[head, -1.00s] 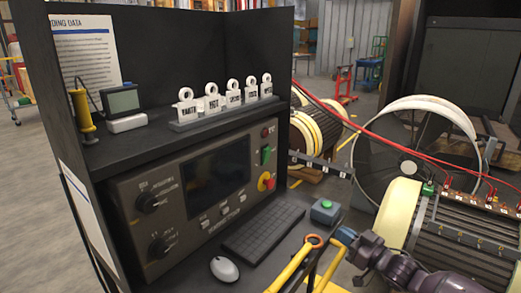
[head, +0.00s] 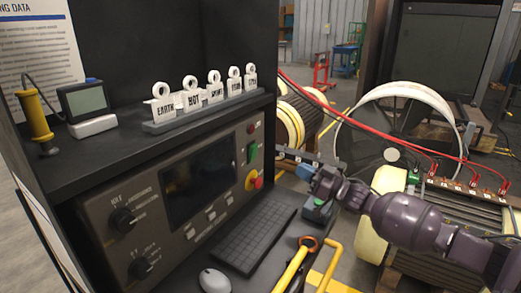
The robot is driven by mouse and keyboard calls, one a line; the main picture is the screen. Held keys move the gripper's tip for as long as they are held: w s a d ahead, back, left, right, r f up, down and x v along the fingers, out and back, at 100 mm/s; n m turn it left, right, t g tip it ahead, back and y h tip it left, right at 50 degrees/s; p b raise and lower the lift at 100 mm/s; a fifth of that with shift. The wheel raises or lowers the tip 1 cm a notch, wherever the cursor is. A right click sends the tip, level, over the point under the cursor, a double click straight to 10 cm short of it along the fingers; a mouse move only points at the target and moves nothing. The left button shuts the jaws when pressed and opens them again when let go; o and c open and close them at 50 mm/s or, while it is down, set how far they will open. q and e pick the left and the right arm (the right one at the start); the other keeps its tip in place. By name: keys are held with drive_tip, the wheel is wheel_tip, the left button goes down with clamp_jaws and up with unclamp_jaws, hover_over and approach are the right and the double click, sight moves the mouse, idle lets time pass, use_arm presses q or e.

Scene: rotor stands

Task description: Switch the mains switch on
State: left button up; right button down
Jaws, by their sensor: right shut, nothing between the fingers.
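The dark control panel (head: 100,217) under the shelf carries a green switch (head: 253,153) at its upper right. A red and yellow rotary knob (head: 254,181) sits below the green switch. Labels there are too small to read, so I cannot tell which control is the mains switch. My right gripper (head: 306,173) is shut and empty, to the right of the knob and apart from the panel in the picture. My left gripper is not in view.
A keyboard (head: 243,238) and mouse (head: 214,281) lie before the panel. Several white tags (head: 194,98) stand on the shelf (head: 110,148). Red cables (head: 375,139) run at the right.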

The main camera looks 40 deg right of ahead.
sight(257, 146)
drive_tip(key=b+x, duration=0.1)
drive_tip(key=x, duration=1.1)
drive_tip(key=shift+w+a+r, duration=0.1)
drive_tip(key=shift+w+a, duration=0.15)
drive_tip(key=shift+w, duration=0.4)
drive_tip(key=shift+w+a+r, duration=0.1)
drive_tip(key=shift+w, duration=0.15)
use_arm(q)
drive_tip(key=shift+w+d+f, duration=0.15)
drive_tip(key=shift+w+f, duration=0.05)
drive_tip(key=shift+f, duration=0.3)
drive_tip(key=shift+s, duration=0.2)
